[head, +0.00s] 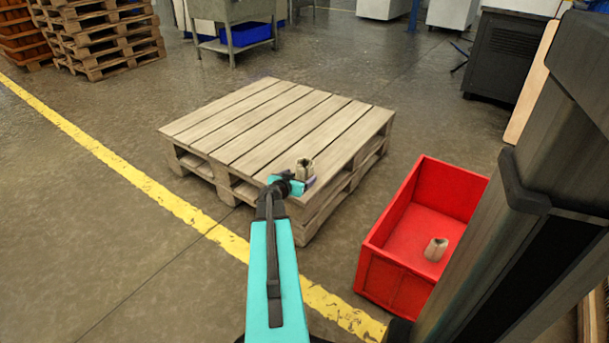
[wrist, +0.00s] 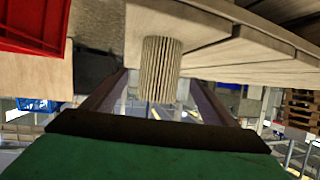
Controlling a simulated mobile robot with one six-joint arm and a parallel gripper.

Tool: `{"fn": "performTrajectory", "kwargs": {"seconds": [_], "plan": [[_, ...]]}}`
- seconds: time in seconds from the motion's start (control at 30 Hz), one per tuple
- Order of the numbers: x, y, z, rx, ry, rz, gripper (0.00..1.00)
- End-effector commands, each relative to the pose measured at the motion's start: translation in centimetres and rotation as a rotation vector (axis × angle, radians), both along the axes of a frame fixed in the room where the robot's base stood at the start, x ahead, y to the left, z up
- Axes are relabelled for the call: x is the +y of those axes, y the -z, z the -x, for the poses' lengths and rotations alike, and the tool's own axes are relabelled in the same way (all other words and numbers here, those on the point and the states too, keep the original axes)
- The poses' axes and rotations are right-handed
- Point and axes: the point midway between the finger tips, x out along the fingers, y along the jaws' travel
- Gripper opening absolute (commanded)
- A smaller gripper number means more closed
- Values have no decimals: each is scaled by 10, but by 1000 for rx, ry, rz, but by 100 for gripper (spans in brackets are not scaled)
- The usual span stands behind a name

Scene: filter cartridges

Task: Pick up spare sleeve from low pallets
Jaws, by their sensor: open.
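A pale beige, pleated spare sleeve (head: 304,168) stands upright on the near right corner of the low wooden pallet (head: 262,125). My gripper (head: 292,184) is at that corner, right beside the sleeve. In the wrist view the ribbed sleeve (wrist: 161,69) appears between the two fingers of my open gripper (wrist: 160,82), with a gap showing on each side. The pallet's boards (wrist: 225,42) show behind and to the right of it. My arm hides part of the pallet's near edge in the head view.
A red bin (head: 385,262) stands on the floor right of the pallet, with another beige sleeve (head: 436,249) inside. It also shows in the wrist view (wrist: 35,22). Stacked pallets (head: 105,38) stand at the far left. The floor left of the pallet, with its yellow line (head: 130,173), is clear.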

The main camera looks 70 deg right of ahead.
Motion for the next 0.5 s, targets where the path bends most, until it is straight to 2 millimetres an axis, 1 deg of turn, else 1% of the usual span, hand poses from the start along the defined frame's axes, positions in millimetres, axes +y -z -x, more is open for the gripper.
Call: {"fn": "performTrajectory", "kwargs": {"seconds": [0.03, 0.13, 0.5], "plan": [[-5, 2, 0, 0, 0, 0, 79], [-8, 4, 0, -1, 0, 0, 79], [-9, 4, 1, 0, 1, 0, 79]]}}
